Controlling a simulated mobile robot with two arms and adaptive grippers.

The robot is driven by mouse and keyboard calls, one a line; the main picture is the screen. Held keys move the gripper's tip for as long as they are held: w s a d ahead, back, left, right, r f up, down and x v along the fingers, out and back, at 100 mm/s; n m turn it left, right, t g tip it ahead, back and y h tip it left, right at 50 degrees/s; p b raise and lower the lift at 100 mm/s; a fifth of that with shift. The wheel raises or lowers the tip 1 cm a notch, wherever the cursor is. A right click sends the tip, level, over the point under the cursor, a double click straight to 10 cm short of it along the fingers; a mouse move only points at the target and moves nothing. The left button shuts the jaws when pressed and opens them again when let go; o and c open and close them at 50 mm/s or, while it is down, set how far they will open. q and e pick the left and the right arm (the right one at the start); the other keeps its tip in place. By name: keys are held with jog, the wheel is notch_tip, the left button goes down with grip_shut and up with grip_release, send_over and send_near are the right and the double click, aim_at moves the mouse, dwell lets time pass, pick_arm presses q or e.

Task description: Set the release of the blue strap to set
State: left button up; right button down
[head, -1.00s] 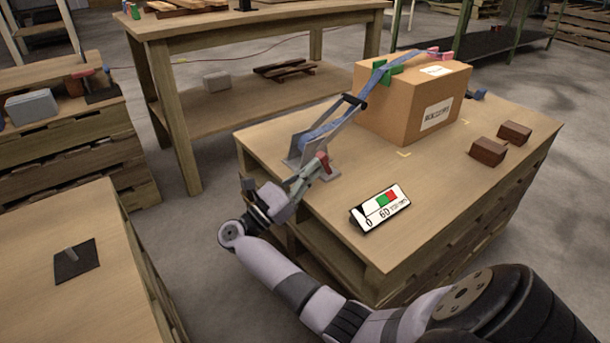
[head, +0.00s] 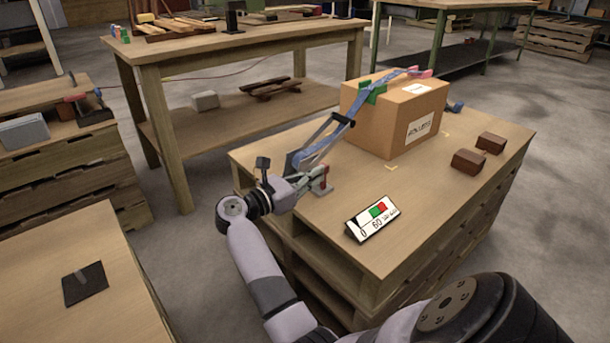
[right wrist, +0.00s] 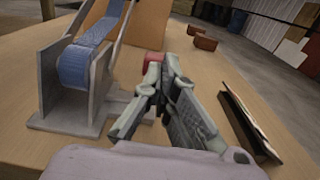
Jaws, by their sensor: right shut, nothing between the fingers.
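The blue strap (head: 318,143) runs from a grey metal ratchet bracket (head: 292,160) up over a cardboard box (head: 395,118). The bracket's lever stands tilted up with a black grip (head: 343,119). In the right wrist view the strap (right wrist: 80,62) is wound in the bracket (right wrist: 48,85). A small red piece (head: 323,169), perhaps the release, sits right of the bracket; it also shows in the right wrist view (right wrist: 153,60), partly hidden behind my fingertips. My right gripper (head: 312,181) is shut and empty close to this piece; contact cannot be told. My left gripper is out of view.
A display sign with green and red fields (head: 372,218) stands at the pallet table's (head: 430,190) front edge. Two brown blocks (head: 468,161) lie to the right. A green corner protector (head: 373,91) sits under the strap. The tabletop between the sign and the box is clear.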

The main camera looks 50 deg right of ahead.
jog(key=shift+d+r+y, duration=0.25)
jog(key=shift+d+y, duration=0.05)
jog(key=shift+y, duration=0.2)
jog(key=shift+d+r, duration=0.1)
jog(key=shift+d, duration=0.6)
notch_tip(320, 180, up, 10)
jog(key=shift+s, duration=0.15)
